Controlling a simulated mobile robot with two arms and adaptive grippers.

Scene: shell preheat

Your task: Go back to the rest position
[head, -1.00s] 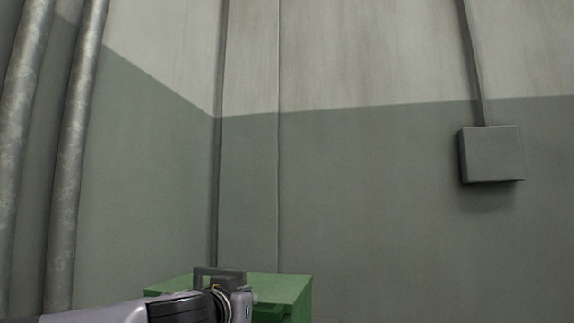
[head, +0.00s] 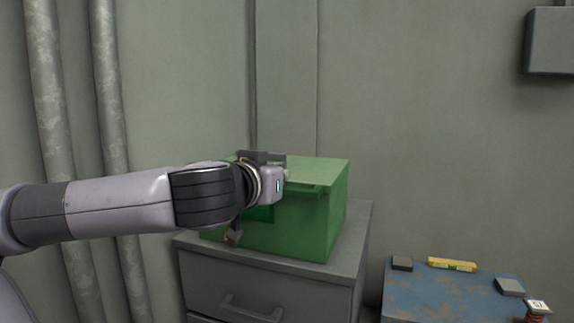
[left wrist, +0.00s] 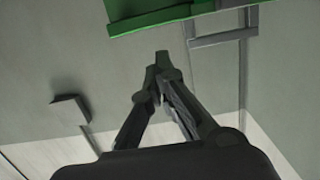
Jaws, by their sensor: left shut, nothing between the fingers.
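My left arm comes in from the left in the head view. Its gripper (head: 274,184) is in front of the green box (head: 325,225), which hides the fingers' tips or leaves them turned away there. In the left wrist view the two dark fingers (left wrist: 161,60) meet at their tips, with nothing between them. The green box's edge (left wrist: 170,14) shows at the top of that view, apart from the fingertips in the picture. My right gripper is in neither view.
The green box stands on a grey drawer cabinet (head: 268,301). A worn blue surface (head: 440,298) at the lower right bears a yellow item (head: 451,264) and several small things. Pipes (head: 110,90) run up the left wall. A grey wall box (head: 550,40) is at the upper right.

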